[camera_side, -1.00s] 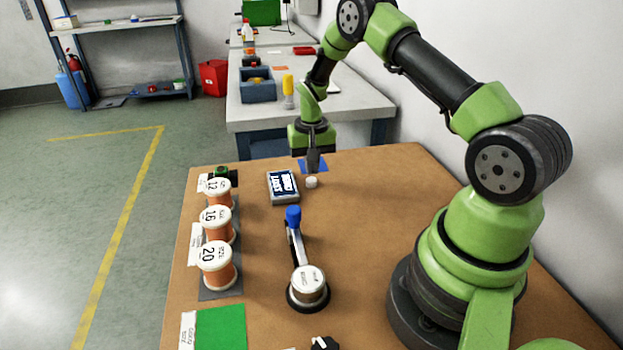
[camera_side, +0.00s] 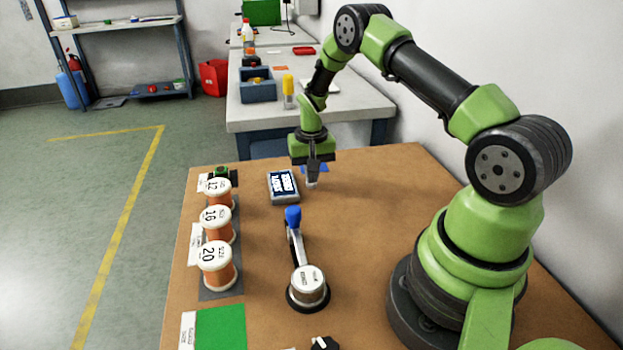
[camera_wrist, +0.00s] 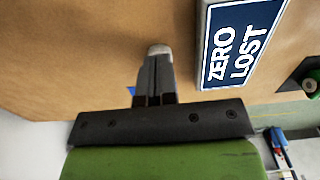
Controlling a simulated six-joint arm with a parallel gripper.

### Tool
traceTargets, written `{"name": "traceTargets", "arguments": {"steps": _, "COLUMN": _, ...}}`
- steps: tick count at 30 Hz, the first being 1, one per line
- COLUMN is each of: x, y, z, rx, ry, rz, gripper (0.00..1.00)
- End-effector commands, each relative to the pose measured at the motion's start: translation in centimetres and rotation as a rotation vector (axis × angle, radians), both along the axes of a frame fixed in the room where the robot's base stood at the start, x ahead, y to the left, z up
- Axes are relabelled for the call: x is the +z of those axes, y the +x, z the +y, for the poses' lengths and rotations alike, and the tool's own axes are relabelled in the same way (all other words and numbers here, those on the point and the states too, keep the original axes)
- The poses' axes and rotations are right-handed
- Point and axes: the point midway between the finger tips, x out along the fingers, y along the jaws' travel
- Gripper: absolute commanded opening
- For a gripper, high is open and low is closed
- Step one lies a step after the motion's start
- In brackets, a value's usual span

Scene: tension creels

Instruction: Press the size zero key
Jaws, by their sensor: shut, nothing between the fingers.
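The grey display box (camera_side: 283,187) has a dark blue screen, which reads "ZERO LOST" in the wrist view (camera_wrist: 238,45).
A lever with a blue knob (camera_side: 293,216) on a round silver hub (camera_side: 308,282) stands nearer the camera. Spools marked 12, 16 and 20 (camera_side: 216,259) line the left edge. A green pad (camera_side: 221,328) lies in front. A blue patch is partly hidden behind my fingers.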

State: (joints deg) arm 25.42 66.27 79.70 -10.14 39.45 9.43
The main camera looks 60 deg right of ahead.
Motion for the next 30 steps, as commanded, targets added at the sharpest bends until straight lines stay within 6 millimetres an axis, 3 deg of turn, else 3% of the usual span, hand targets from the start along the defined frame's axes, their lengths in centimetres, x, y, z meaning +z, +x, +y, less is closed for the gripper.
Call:
{"name": "traceTargets", "arguments": {"steps": 11, "x": 0.1, "y": 0.0, "z": 0.0, "rx": 0.001, "ry": 0.000, "rz": 0.000, "gripper": 0.00}}
{"name": "traceTargets", "arguments": {"steps": 30, "x": 5.3, "y": 0.0, "z": 0.0, "rx": 0.001, "ry": -0.001, "rz": -0.001, "gripper": 0.00}}
